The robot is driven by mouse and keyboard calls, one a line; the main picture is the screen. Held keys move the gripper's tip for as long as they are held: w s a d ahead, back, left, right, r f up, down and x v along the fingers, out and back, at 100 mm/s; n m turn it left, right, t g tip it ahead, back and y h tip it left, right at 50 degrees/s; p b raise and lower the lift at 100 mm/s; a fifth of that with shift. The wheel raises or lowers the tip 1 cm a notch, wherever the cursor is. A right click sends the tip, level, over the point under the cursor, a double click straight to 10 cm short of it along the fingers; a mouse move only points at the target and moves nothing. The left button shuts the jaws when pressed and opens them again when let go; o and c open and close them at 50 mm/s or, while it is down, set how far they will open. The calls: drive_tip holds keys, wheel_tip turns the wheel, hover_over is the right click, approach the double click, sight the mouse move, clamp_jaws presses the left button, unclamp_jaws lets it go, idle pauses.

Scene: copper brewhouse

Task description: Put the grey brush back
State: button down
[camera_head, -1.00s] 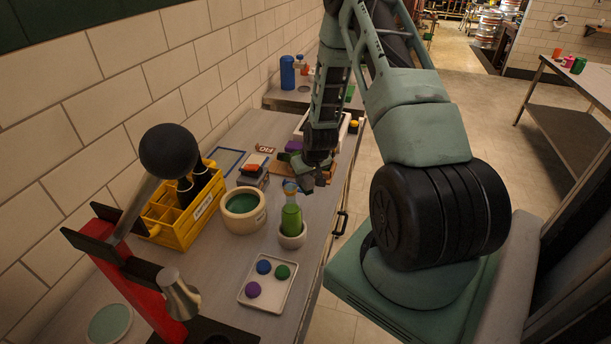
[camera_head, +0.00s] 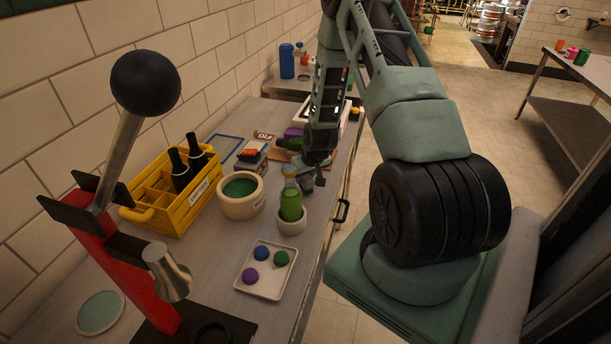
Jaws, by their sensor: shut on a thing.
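My gripper (camera_head: 313,183) points down above the long worktop (camera_head: 225,275), just right of and beyond a bottle of green liquid (camera_head: 290,204). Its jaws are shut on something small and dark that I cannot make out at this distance. I cannot pick out the grey brush for certain; the wrist and fingers hide part of the worktop behind them. A brown board (camera_head: 287,144) lies behind the gripper, partly hidden by the arm.
A yellow crate (camera_head: 178,213) with dark bottles, a cream pot (camera_head: 240,205), and a white tray (camera_head: 264,287) with three coloured balls stand on the worktop. A red lever press (camera_head: 125,275) rises at the near left. The tiled wall bounds the left side; bare floor lies right.

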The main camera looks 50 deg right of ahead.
sight(310, 181)
drive_tip(key=shift+f+b, duration=0.35)
drive_tip(key=c, duration=1.4)
unclamp_jaws()
drive_tip(key=shift+o, duration=0.2)
drive_tip(key=o, duration=0.5)
drive_tip(key=shift+o, duration=0.2)
drive_tip(key=shift+p+v, duration=2.55)
drive_tip(key=shift+v, duration=1.45)
